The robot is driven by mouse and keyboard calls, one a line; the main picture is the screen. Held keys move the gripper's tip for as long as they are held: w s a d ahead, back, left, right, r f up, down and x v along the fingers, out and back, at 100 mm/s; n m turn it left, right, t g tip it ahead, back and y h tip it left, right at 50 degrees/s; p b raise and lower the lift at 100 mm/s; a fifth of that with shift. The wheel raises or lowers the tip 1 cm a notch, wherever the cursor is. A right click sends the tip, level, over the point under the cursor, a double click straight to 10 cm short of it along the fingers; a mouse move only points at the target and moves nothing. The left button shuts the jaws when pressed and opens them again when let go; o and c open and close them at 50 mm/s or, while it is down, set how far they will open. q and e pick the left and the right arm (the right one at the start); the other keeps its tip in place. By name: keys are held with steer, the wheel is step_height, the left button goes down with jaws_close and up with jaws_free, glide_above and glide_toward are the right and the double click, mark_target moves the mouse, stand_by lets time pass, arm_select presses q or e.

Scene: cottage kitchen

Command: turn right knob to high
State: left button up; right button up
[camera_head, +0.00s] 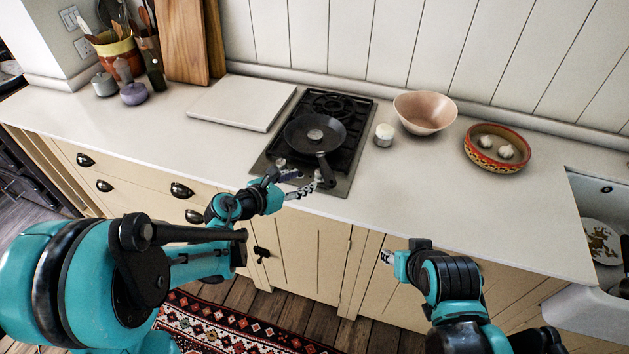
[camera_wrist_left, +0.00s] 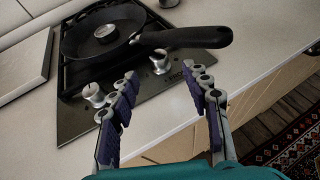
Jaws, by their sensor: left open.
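The right knob (camera_wrist_left: 160,63) is a silver cylinder on the front strip of the black gas hob (camera_head: 340,187), close to the pan handle. The left knob (camera_wrist_left: 93,96) shows to its left in the wrist view. A black frying pan (camera_head: 314,133) sits on the hob, its handle (camera_wrist_left: 190,37) pointing forward. My left gripper (camera_head: 301,184) is open and empty at the hob's front edge. In the wrist view its fingers (camera_wrist_left: 162,82) are spread, apart from the right knob. My right gripper (camera_head: 386,257) is below the counter's front edge; its fingers are too small to read.
A white board (camera_head: 241,103) lies left of the hob. A white candle-like jar (camera_head: 384,135), a pink bowl (camera_head: 425,113) and a patterned dish (camera_head: 498,148) stand right of it. The counter in front of these is clear. A sink (camera_head: 598,190) is at far right.

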mark_target(317, 174)
arm_select(q)
steer(key=shift+w+f, duration=0.1)
steer(key=shift+w+d+f, duration=0.15)
steer(key=shift+w+f, duration=0.05)
steer(key=shift+w, duration=0.05)
steer(key=b+x, duration=0.2)
steer(key=x, duration=0.3)
steer(key=shift+w+f, duration=0.15)
steer(key=shift+w, duration=0.05)
steer(key=shift+w+d+f, duration=0.2)
steer(key=shift+w+d, duration=0.25)
steer(key=shift+w, duration=0.1)
jaws_close()
